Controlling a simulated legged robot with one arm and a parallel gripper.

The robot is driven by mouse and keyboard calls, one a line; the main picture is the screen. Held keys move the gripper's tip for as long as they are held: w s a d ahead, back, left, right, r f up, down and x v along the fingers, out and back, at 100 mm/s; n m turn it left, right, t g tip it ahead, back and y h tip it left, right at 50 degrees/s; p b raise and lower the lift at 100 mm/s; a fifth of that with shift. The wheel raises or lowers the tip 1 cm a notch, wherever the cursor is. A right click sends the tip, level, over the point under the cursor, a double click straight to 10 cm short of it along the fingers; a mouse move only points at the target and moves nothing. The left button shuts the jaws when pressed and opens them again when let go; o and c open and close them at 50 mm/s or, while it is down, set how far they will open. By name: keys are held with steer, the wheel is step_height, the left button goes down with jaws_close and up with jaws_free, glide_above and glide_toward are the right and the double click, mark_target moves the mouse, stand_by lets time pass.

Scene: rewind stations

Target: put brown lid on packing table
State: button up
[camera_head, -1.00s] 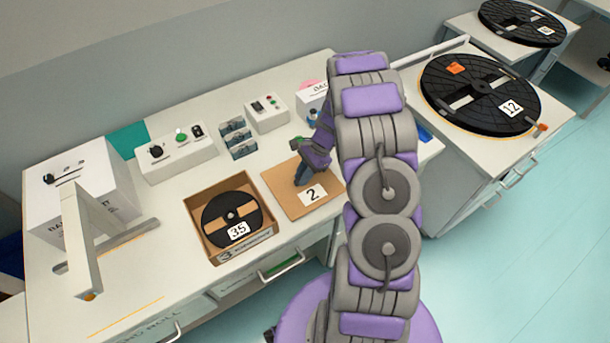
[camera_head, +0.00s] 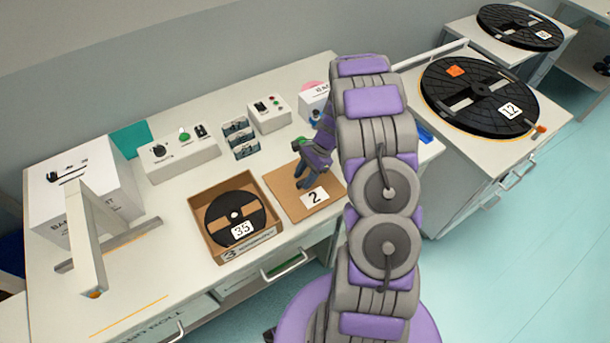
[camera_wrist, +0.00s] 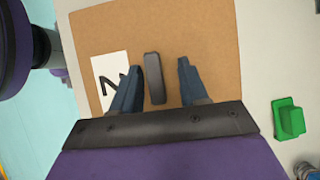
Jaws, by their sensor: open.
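The brown lid (camera_head: 280,186) lies flat on the packing table (camera_head: 190,270), to the right of an open box (camera_head: 276,238) that holds a black reel (camera_head: 220,205). The lid carries a white label marked 2. In the wrist view the lid (camera_wrist: 205,40) fills the middle and has a dark upright handle (camera_wrist: 153,78). My gripper (camera_head: 302,186) is just above the lid. In the wrist view my gripper (camera_wrist: 157,82) is open, with one finger on each side of the handle; the left finger is close to it and the right finger stands apart.
Behind the lid are small blue-grey bins (camera_head: 238,138) and control boxes (camera_head: 180,157). A white carton (camera_head: 315,103) is behind my arm. A large black reel (camera_head: 465,90) lies on the right-hand table. A green block (camera_wrist: 289,119) is beside the lid.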

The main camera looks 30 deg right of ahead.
steer(key=v, duration=0.2)
steer(key=p+v, duration=0.1)
steer(key=v, duration=0.1)
steer(key=d+v, duration=0.1)
steer(key=v, duration=0.1)
steer(key=shift+d+f, duration=0.1)
steer(key=shift+d, duration=0.1)
steer(key=a+p+v, duration=0.1)
steer(key=p+v, duration=0.1)
steer(key=v, duration=0.4)
step_height(320, 180, up, 10)
steer(key=n+g+h, duration=0.1)
steer(key=n, duration=0.3)
glide_above(308, 194)
steer(key=s+a+r+n+h, duration=0.2)
steer(key=s+a+r+n, duration=0.35)
steer(key=s+a, duration=0.25)
steer(key=s+a+r+n+h, duration=0.1)
steer(key=s+n, duration=0.3)
steer(key=s, duration=0.5)
steer(key=s+a+r+n+h, duration=0.1)
steer(key=s+a+r+n, duration=0.2)
steer(key=s, duration=0.7)
steer(key=shift+a+n+g+h, duration=0.3)
steer(key=shift+a+n+h, duration=0.1)
steer(key=shift+a+n, duration=0.25)
steer(key=shift+r, duration=0.1)
